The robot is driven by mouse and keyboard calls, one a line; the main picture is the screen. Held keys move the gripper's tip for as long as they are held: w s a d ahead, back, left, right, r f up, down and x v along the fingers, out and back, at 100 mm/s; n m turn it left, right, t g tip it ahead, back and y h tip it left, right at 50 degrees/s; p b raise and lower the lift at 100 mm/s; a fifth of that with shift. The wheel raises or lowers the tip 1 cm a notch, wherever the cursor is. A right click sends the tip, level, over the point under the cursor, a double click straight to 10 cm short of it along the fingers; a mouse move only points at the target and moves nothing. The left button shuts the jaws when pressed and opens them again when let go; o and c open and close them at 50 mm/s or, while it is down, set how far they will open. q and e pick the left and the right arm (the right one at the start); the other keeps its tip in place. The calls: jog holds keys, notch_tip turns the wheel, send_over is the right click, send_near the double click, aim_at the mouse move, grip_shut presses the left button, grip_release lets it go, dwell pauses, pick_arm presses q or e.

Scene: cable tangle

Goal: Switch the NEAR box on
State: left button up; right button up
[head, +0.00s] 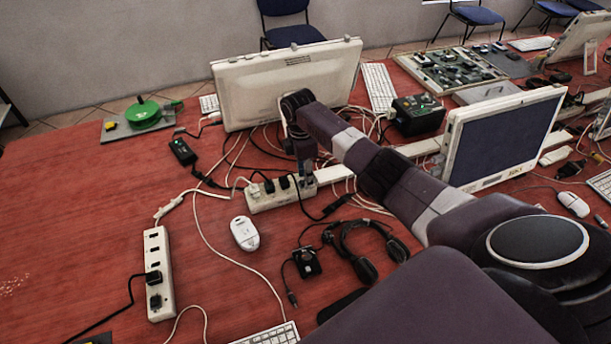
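Two white power boxes with sockets lie on the red table. One (160,250) is at the left front, with two black plugs in its near end. The other (262,201) lies further back in the middle, with several plugs in it. No label shows which is the NEAR one. My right gripper (306,172) points down at the right end of the middle box; its tips hide part of that end. I cannot tell whether they touch it or are open. No switch is clearly visible on either box. My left gripper is not in view.
A white monitor (285,82) stands behind my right gripper, with tangled cables below it. A white mouse (244,233), a headset (362,250) and a small black device (306,262) lie in front. The table's left side is mostly clear.

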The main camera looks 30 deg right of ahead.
aim_at(303, 181)
notch_tip(303, 181, up, 12)
jog(key=shift+a+f, duration=0.15)
jog(key=shift+a, duration=0.2)
jog(key=shift+w, duration=0.1)
dwell(0.4)
